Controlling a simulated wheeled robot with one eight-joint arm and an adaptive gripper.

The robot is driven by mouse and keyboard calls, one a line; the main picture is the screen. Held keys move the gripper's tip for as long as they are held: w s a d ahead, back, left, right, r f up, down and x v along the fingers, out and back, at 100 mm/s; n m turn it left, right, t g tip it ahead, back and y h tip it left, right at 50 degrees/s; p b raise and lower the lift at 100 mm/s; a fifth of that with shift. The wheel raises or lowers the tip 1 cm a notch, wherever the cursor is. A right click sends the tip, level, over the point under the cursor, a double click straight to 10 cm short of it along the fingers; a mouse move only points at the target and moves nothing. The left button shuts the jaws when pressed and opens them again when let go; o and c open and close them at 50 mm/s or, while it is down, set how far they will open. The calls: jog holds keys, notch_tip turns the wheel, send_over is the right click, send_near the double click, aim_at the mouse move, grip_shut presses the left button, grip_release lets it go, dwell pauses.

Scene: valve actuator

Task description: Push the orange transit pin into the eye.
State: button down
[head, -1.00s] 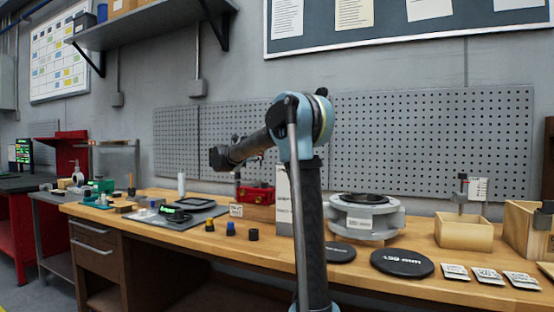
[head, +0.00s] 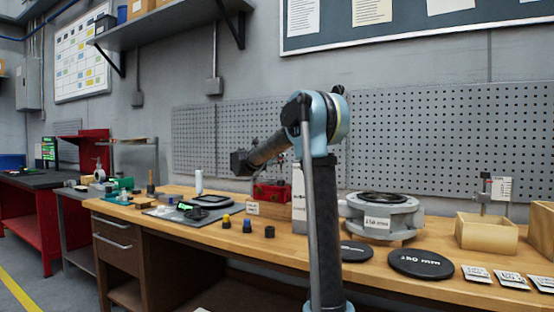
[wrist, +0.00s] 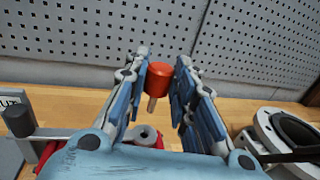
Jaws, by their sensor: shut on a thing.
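The orange transit pin (wrist: 158,85) has a thick red-orange head and a thin pale shank pointing down. It sits between the fingers of my gripper (wrist: 163,88) in the wrist view, and my gripper is shut on its head. Below the shank is a round grey ring with a dark hole (wrist: 147,134), which looks like the eye. The shank tip appears above the ring and apart from it; the exact gap cannot be told. Red actuator body parts show beside my gripper's base. In the head view a red unit (head: 272,192) stands on the bench; my fingers cannot be made out there.
A grey flanged valve body (head: 383,216) stands right of the red unit; it also shows in the wrist view (wrist: 262,128). Black discs (head: 420,264) and a wooden box (head: 486,236) lie further right. Small dark caps (head: 247,226) stand in front. A pegboard (head: 420,140) is behind.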

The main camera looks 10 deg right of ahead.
jog(key=shift+f, duration=1.55)
jog(key=shift+f, duration=2.05)
dwell(0.8)
jog(key=c, duration=1.2)
grip_release()
jog(key=shift+c, duration=0.2)
jog(key=shift+s, duration=0.1)
jog(key=v, duration=1.2)
jog(key=shift+f, duration=0.1)
